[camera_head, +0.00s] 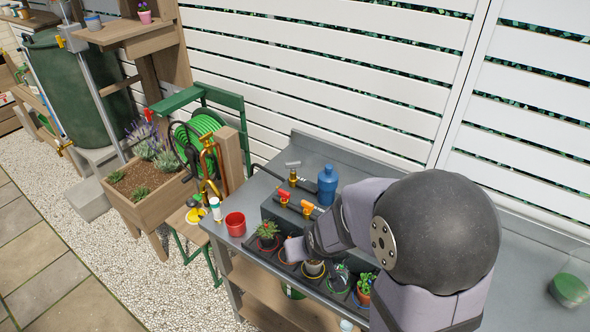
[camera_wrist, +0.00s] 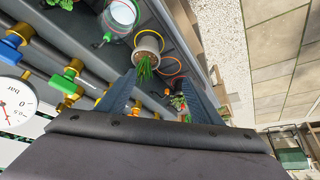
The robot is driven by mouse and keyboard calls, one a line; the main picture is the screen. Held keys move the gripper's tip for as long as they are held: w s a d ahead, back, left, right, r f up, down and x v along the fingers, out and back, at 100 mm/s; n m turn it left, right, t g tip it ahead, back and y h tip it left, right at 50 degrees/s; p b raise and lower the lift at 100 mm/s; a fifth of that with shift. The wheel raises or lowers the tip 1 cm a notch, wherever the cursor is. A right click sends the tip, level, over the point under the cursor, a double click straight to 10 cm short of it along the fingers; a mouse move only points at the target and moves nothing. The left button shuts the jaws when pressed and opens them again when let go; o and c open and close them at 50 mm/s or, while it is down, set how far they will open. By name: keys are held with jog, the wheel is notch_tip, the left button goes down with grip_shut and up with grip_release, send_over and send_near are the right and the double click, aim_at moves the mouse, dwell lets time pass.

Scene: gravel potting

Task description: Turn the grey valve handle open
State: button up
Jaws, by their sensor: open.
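A grey valve handle (camera_head: 293,164) stands up on a brass fitting at the back of the metal bench, left of a blue bottle in the head view. I cannot pick it out in the wrist view. My gripper (camera_wrist: 158,85) is open, with its two dark fingers spread and nothing held between them. A small potted plant (camera_wrist: 146,57) lies beyond the fingers in the wrist view, apart from them as far as I can tell. In the head view my arm hides most of the gripper, which is over the front pots, nearer the viewer than the grey handle.
Valves with red handles (camera_head: 283,196) and orange-red handles (camera_head: 308,207) stand near the grey one. The wrist view shows blue (camera_wrist: 12,48) and green (camera_wrist: 65,80) valve handles and a gauge (camera_wrist: 14,101). A blue bottle (camera_head: 327,186) and red mug (camera_head: 235,225) stand on the bench.

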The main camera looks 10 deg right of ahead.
aim_at(293, 165)
jog(key=s+d+g, duration=0.2)
jog(key=s+g, duration=0.4)
jog(key=s, duration=1)
jog(key=w+t+b, duration=0.1)
jog(key=w+t, duration=0.1)
jog(key=w, duration=0.4)
jog(key=w+t+b, duration=0.1)
jog(key=w+t, duration=0.1)
jog(key=w, duration=0.4)
jog(key=w+r+t+b, duration=0.1)
jog(key=w+t, duration=0.1)
jog(key=w, duration=0.4)
jog(key=shift+w+d+r+t+h, duration=0.1)
jog(key=shift+w+t+h, duration=0.2)
jog(key=shift+w, duration=0.05)
jog(key=shift+w+r+t+p, duration=0.6)
jog(key=shift+w+t+p, duration=0.45)
jog(key=shift+w, duration=3)
jog(key=shift+w+r+t+p, duration=0.65)
jog(key=shift+w+t, duration=0.7)
jog(key=shift+w, duration=2.75)
jog(key=shift+w+r+t+p, duration=0.6)
jog(key=shift+w+t+p, duration=0.45)
jog(key=shift+w, duration=3)
jog(key=c, duration=1.1)
